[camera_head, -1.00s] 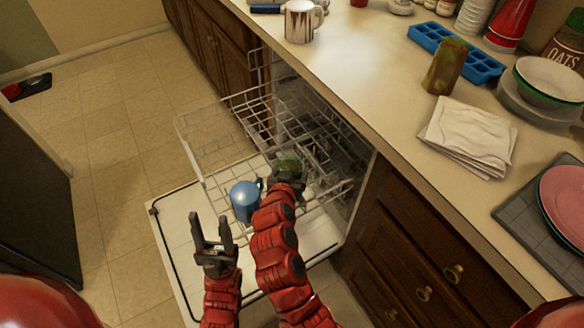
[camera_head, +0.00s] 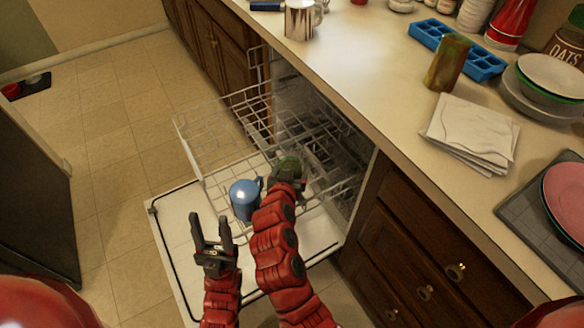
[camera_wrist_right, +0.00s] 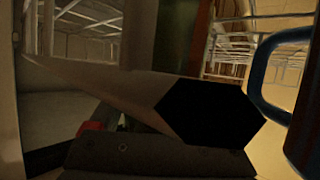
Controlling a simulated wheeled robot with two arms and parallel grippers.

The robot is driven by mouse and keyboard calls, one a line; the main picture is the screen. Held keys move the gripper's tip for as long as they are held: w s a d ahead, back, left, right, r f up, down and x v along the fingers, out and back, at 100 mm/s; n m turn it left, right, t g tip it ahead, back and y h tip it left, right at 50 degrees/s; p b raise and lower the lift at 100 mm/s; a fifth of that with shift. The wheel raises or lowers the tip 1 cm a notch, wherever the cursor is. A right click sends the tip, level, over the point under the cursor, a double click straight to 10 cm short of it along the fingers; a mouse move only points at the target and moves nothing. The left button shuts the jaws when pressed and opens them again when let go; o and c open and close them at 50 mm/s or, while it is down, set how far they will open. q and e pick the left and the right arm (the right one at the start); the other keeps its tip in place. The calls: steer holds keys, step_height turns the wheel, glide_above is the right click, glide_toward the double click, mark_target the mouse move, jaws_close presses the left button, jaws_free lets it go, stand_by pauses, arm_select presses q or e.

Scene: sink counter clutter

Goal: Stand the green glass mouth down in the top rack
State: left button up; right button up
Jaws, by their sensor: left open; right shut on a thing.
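The green glass (camera_head: 289,165) is in my right gripper (camera_head: 287,178) over the pulled-out top rack (camera_head: 222,117) of the dishwasher. Only a small part of it shows beyond the fingers, so I cannot tell which way its mouth faces or whether it touches the wires. In the right wrist view a dark green strip of the glass (camera_wrist_right: 183,35) shows close up. My left gripper (camera_head: 212,228) is open and empty, left of the right arm and in front of the rack.
A blue mug (camera_head: 244,198) stands in the rack, left of my right gripper. The dishwasher door (camera_head: 178,262) lies open below. On the counter are a brownish-green tumbler (camera_head: 447,62), folded napkins (camera_head: 468,135), a blue ice tray (camera_head: 483,64), a mug (camera_head: 300,20) and stacked bowls (camera_head: 553,75).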

steer(key=shift+f, duration=0.1)
steer(key=o, duration=1.4)
steer(key=shift+o, duration=0.2)
steer(key=v, duration=1.7)
steer(key=shift+s, duration=0.25)
steer(key=shift+a, duration=0.15)
